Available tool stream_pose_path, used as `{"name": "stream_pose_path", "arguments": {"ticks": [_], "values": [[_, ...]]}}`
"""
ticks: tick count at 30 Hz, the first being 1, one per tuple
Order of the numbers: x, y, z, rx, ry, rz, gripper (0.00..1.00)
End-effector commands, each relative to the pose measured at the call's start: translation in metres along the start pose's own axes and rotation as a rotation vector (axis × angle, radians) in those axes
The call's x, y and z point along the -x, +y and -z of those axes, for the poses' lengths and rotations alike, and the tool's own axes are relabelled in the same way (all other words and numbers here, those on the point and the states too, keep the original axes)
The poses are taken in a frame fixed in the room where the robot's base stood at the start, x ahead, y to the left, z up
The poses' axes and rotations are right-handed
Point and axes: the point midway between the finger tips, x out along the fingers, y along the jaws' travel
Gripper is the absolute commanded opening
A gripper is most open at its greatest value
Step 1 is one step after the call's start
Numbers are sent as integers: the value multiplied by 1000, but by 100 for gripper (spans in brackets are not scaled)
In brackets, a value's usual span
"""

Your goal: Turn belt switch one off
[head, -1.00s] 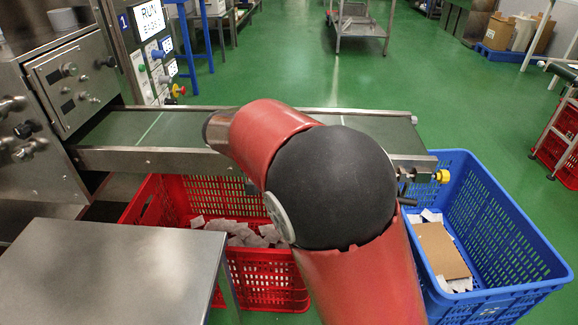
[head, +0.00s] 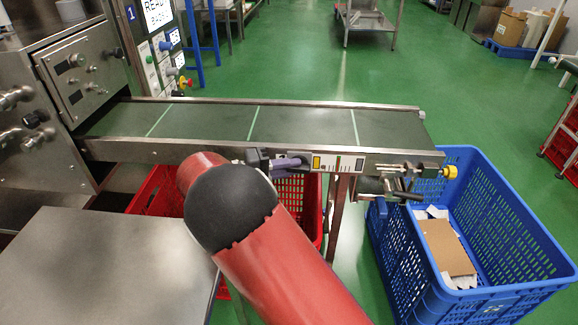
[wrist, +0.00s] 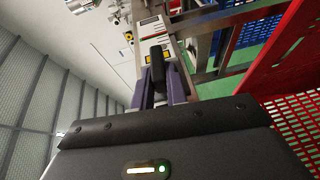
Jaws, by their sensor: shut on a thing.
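My gripper (head: 290,164) is at the near side of the conveyor belt (head: 200,122), with its purple-grey fingers against the side rail. In the wrist view my gripper (wrist: 159,82) is shut on a black switch lever (wrist: 158,66). A label plate (wrist: 153,34) with yellow, red and green marks lies just beyond the lever. The plate also shows in the head view (head: 336,163), right of the fingers. In the head view the lever is mostly hidden by the fingers, and its exact setting cannot be told.
A control panel (head: 160,55) marked 1 stands behind the belt; its screen is partly cut off. A red crate (head: 155,190) is under the belt, a blue crate (head: 500,245) at its right end. A steel table (head: 110,265) is at front left.

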Motion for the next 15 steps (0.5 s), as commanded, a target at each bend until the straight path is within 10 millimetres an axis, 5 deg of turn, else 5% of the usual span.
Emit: {"name": "stream_pose_path", "arguments": {"ticks": [15], "values": [[0, -3, 0, 40, 2, -96, 0]]}}
